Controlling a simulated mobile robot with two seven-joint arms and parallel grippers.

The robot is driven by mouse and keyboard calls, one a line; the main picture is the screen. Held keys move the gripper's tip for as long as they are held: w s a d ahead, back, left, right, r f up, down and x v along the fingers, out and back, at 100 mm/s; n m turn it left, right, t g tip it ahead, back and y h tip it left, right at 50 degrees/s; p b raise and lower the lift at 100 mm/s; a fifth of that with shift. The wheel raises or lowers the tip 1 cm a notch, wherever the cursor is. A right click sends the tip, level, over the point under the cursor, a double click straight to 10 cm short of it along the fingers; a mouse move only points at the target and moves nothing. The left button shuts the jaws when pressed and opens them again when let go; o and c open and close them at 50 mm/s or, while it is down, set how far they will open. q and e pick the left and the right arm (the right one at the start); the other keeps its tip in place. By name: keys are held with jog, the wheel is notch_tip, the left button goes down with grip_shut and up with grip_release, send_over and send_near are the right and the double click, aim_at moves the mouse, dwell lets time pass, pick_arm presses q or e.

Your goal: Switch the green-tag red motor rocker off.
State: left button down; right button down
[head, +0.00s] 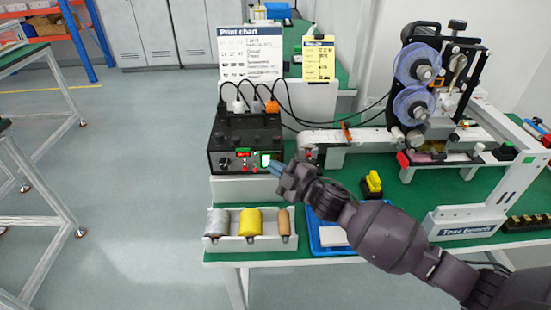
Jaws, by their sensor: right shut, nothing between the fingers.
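A black control box (245,140) stands on a white block at the left end of the green bench. Its front panel has a round knob (224,162), a small red patch (243,154) and a bright green-and-white patch (265,159). Small green and red marks lie between them. I cannot tell which is the green-tag red motor rocker, or its position. My right gripper (274,167) is shut and empty, its bluish fingertips at the panel's lower right, close to the green patch. I cannot tell if they touch. My left gripper is not in view.
A white tray (250,243) with grey, yellow and brown rolls sits below the box. A blue tray (322,248) and a yellow-and-black object (372,184) lie near my right arm. A machine with blue reels (415,85) stands behind. Cables rise from the box's top.

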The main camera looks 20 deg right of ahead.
jog(key=shift+s+a, duration=0.15)
jog(key=shift+s, duration=0.35)
jog(key=shift+s+f, duration=0.1)
jog(key=s, duration=0.1)
jog(key=s+a+p, duration=0.1)
jog(key=s, duration=0.2)
jog(key=shift+s+a+f+p, duration=0.2)
jog(key=shift+s+f+p, duration=0.1)
jog(key=shift+f, duration=0.05)
dwell(0.4)
